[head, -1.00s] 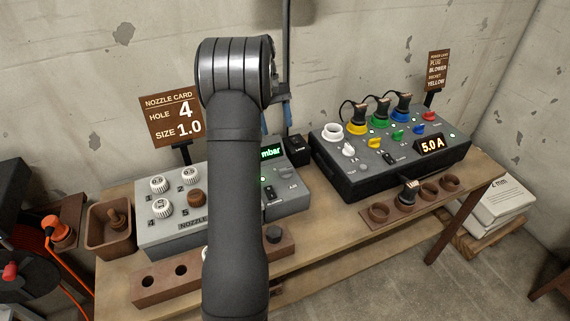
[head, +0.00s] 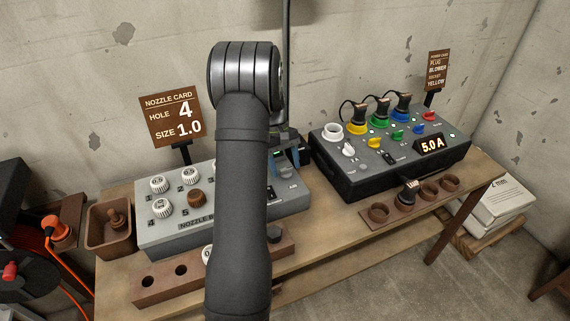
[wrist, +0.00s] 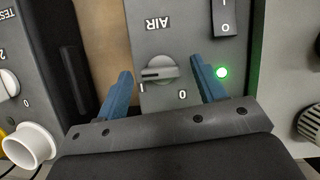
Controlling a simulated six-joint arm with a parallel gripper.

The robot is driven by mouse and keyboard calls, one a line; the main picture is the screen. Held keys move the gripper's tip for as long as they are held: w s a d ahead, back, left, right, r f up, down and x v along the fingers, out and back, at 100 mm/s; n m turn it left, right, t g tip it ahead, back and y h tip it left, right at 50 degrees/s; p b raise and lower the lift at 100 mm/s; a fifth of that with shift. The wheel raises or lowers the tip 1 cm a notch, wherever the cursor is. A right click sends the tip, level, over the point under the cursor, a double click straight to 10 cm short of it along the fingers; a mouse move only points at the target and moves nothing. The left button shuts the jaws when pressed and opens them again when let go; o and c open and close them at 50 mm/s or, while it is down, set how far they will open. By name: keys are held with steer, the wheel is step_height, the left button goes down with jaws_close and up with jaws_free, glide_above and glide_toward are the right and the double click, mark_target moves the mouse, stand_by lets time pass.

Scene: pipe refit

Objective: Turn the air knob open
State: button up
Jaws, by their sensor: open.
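The AIR knob (wrist: 158,70) is a small light-grey knob on the grey nozzle box (head: 158,238), with marks I and 0 beside it. In the wrist view its bar lies roughly level across the picture; which mark it points to is not clear. My gripper (wrist: 163,85) is open, with one blue finger on each side of the knob and a gap on both sides. In the head view my gripper (head: 289,160) is over the right end of the box, and my arm hides the box's display and switch.
A green light (wrist: 222,72) and a black rocker switch (wrist: 226,15) sit near the knob. The dark power box (head: 350,185) with coloured plugs stands to the right. A brown nozzle rack (head: 163,285) lies in front, and the nozzle card (head: 171,117) stands behind.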

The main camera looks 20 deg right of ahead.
steer(key=c, duration=1)
steer(key=shift+m+y, duration=0.3)
steer(key=shift+m, duration=0.5)
steer(key=o, duration=1)
steer(key=v, duration=1.7)
steer(key=shift+w+r, duration=0.15)
steer(key=shift+r, duration=0.05)
steer(key=shift+d, duration=0.1)
